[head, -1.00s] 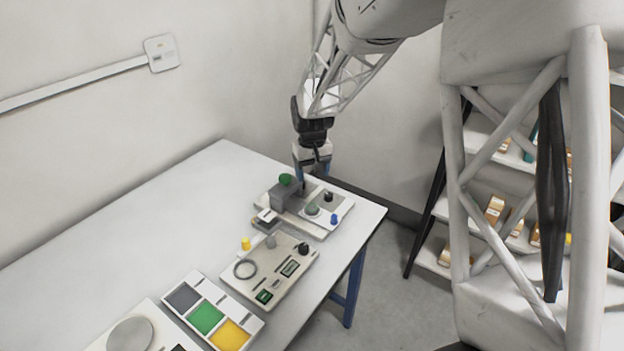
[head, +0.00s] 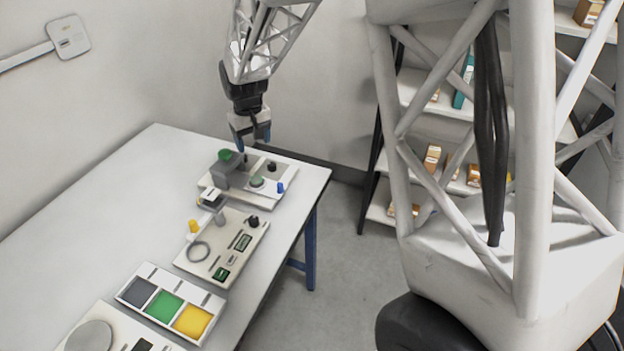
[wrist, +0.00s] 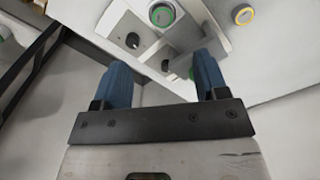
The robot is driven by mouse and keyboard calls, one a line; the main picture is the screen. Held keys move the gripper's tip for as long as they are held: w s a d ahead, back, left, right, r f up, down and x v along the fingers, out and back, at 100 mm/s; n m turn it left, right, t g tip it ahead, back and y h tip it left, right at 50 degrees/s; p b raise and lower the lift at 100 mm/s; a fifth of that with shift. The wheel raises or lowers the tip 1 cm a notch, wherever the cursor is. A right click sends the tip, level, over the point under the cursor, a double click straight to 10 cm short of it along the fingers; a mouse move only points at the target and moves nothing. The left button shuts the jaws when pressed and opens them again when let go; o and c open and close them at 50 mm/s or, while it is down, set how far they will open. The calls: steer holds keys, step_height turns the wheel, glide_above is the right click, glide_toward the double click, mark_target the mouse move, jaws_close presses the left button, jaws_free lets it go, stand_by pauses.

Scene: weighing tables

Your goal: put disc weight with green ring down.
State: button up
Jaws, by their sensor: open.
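The disc weight with green ring (head: 256,181) lies flat on the pale plate at the front of the far device in the head view. It also shows in the wrist view (wrist: 161,14), near the top edge, as a pale disc with a green rim. My gripper (head: 250,143) is above the back of that device, apart from the disc. In the wrist view my gripper (wrist: 160,82) has its two blue fingers spread, with nothing held between them.
The far device carries a grey block with a green knob (head: 225,154), a black knob (head: 272,165) and a blue knob (head: 280,187). A second device (head: 222,245) and a tray with grey, green and yellow sections (head: 150,322) stand nearer. The table's left side is clear.

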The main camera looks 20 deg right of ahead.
steer(key=s+d+r+m+t, duration=0.1)
steer(key=s+d+r, duration=0.1)
steer(key=s+r, duration=0.55)
steer(key=s+d+r, duration=0.1)
steer(key=s+r, duration=0.3)
steer(key=s, duration=0.7)
steer(key=s+d+r+m+t, duration=0.1)
steer(key=s, duration=1.7)
steer(key=shift+s+d, duration=0.2)
steer(key=shift+d, duration=0.1)
